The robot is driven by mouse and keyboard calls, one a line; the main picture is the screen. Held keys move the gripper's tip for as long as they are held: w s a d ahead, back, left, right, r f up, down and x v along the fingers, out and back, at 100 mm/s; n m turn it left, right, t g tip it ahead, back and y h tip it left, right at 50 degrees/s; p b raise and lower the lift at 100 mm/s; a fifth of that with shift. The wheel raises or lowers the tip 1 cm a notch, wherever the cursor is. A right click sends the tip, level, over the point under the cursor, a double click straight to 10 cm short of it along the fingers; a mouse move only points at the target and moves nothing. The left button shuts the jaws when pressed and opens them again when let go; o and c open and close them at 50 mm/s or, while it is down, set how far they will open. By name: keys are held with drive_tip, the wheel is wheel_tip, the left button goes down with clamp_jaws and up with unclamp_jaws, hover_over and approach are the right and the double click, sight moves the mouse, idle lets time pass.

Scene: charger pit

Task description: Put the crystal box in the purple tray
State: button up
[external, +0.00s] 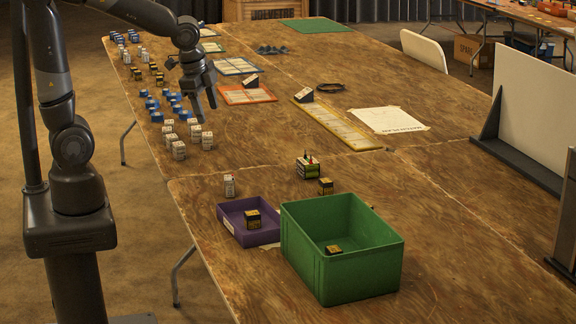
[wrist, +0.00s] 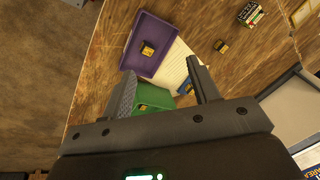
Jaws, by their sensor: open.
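The purple tray (external: 272,237) sits on the near table beside the green crate, with a black-and-yellow box (external: 252,220) in it. The tray also shows at the top of the wrist view (wrist: 136,62), with a small yellow-and-dark box (wrist: 147,50) in it. I cannot tell which box is the crystal box. Another black-and-yellow box (external: 334,250) is in the green crate, and one more (external: 325,186) stands behind the crate. A green, white and dark box (external: 307,167) is behind that. My gripper (external: 206,110) is open and empty, raised over the table's left side.
The green crate (external: 368,277) has high walls and shows partly between my fingers in the wrist view (wrist: 152,97). A white box (external: 229,186) stands behind the tray. Several white, blue and yellow boxes stand along the far left edge. The table right of the crate is clear.

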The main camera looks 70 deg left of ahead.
drive_tip(key=s+a+r+n+t, duration=0.1)
drive_tip(key=s+r+n, duration=0.2)
drive_tip(key=s, duration=0.3)
drive_tip(key=s+a+r+n+t+h, duration=0.1)
drive_tip(key=s+a+r+n, duration=0.1)
drive_tip(key=s+n, duration=0.3)
drive_tip(key=shift+s+a+r+t, duration=0.3)
drive_tip(key=shift+s+r+t, duration=0.1)
drive_tip(key=shift+r, duration=0.25)
